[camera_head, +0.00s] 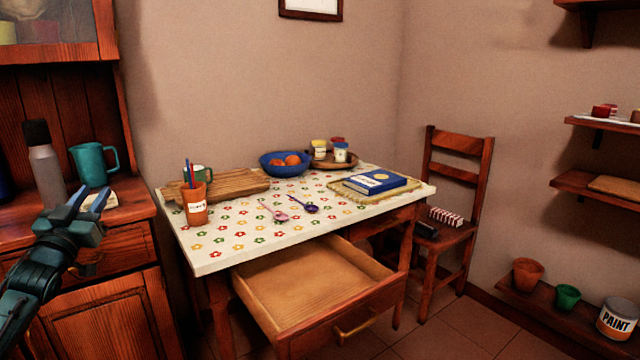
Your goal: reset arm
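My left gripper (88,201) comes in from the lower left, in front of the wooden cabinet. Its two blue-tipped fingers stand apart and point up, with nothing visible between them. It appears in front of the cabinet counter, below the teal mug (95,163) and beside the grey bottle (46,165) in the picture. My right gripper is not in view.
A table (212,259) with a flowered cloth stands in the middle, its drawer (310,287) pulled out and empty. On it are an orange cup (195,205), blue bowl (270,168) and blue book (374,181). A chair (458,240) stands right; floor shows at lower right.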

